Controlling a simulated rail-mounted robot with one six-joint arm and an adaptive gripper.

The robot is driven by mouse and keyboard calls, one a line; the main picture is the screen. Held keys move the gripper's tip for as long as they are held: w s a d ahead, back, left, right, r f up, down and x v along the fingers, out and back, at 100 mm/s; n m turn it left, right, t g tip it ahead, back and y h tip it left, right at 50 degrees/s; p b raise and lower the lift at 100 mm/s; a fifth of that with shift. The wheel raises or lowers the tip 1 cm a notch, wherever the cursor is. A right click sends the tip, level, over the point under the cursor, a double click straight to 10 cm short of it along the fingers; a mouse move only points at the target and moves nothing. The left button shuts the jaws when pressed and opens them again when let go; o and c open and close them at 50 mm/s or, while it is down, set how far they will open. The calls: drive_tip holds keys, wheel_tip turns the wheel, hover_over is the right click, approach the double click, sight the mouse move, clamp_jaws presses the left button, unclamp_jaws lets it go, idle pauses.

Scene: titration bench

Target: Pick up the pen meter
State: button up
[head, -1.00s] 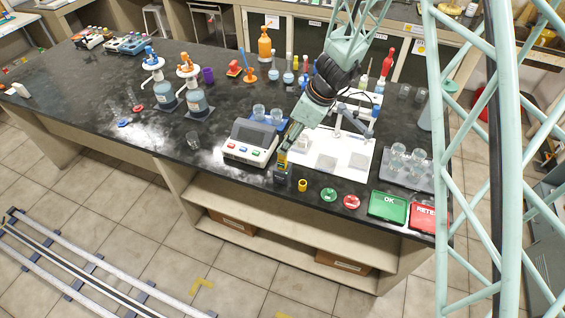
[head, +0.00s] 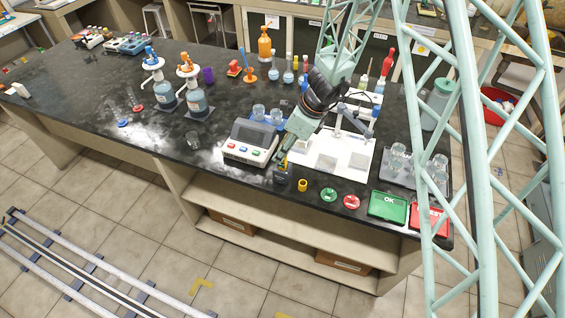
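The pen meter (head: 283,164), a small yellow and dark upright piece, stands in a dark holder (head: 281,175) near the bench's front edge. Only a little of the yellow shows above the holder. My gripper (head: 285,157) comes down at a slant from the upper right, and its tip is at the top of the pen meter. The fingers and the meter overlap in this view. I cannot tell whether the fingers are closed on it or just beside it.
A grey instrument with colored buttons (head: 249,142) stands close on the left. A small yellow cap (head: 303,185), a green ring (head: 328,194) and a red one (head: 351,202) lie to the right. A white tray (head: 352,163) is behind. The green OK pad (head: 388,206) lies farther right.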

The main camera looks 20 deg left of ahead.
idle(0.5)
drive_tip(key=c, duration=1.1)
drive_tip(key=shift+r+p, duration=0.55)
drive_tip(key=shift+r, duration=4.45)
